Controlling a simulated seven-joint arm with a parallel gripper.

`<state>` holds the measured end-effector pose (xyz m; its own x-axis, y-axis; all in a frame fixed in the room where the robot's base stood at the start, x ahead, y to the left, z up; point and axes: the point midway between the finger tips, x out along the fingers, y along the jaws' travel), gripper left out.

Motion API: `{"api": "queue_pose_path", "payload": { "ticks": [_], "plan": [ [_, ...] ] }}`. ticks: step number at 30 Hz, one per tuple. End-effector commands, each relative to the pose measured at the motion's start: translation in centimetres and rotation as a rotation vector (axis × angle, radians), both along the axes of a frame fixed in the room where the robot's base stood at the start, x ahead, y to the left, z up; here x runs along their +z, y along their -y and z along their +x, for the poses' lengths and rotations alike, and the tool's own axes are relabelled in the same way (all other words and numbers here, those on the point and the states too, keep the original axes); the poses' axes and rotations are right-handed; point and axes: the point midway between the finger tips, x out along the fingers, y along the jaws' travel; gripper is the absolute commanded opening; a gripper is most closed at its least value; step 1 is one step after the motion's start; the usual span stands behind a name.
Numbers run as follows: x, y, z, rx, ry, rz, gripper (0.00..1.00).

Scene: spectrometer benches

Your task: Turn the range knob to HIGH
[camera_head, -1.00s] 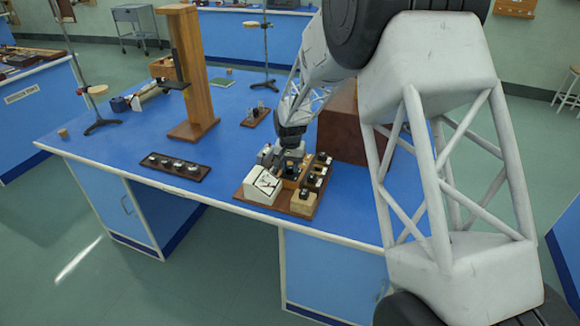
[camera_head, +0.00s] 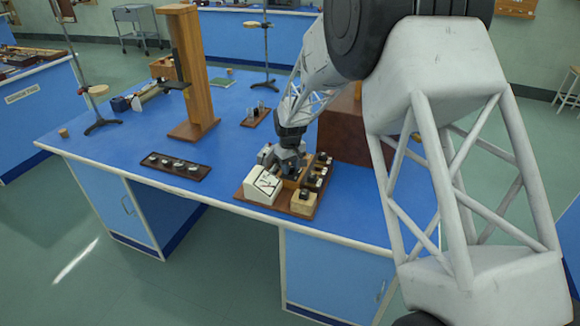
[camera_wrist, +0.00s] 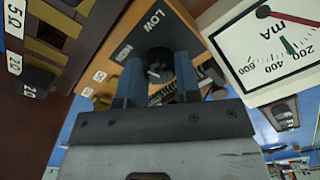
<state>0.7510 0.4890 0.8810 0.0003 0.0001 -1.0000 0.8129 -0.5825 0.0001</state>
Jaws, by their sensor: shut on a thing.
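The range knob (camera_wrist: 158,62) is a round black knob on a light wooden box (camera_wrist: 180,22) in the wrist view. The box face has a LOW label, a MED label beside it and a further small label lower left that I cannot read. My gripper (camera_wrist: 157,80) has its two fingers on either side of the knob, shut on it. The fingers and gripper body hide the lower part of the knob, and I cannot tell where its pointer aims. In the head view my gripper (camera_head: 289,170) is down at the box, and the knob is hidden.
A white mA meter (camera_wrist: 280,45) stands close to the right of the box. It also shows in the head view (camera_head: 263,186). A resistor block with ohm labels (camera_wrist: 40,55) is on the left. A brown cabinet (camera_head: 345,135) stands behind. A dark switch strip (camera_head: 175,166) lies left.

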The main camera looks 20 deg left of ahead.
Motion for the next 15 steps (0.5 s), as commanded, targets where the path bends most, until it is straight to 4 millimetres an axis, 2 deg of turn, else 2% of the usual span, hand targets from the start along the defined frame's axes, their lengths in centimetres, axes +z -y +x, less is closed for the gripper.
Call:
{"api": "queue_pose_path", "payload": {
  "ticks": [6, 15],
  "plan": [
    [0.04, 0.05, -0.02, 0.189, 0.0, 0.0, 0.07],
    [-0.01, 0.03, -0.04, 0.361, -0.001, -0.001, 0.07]
  ]
}}
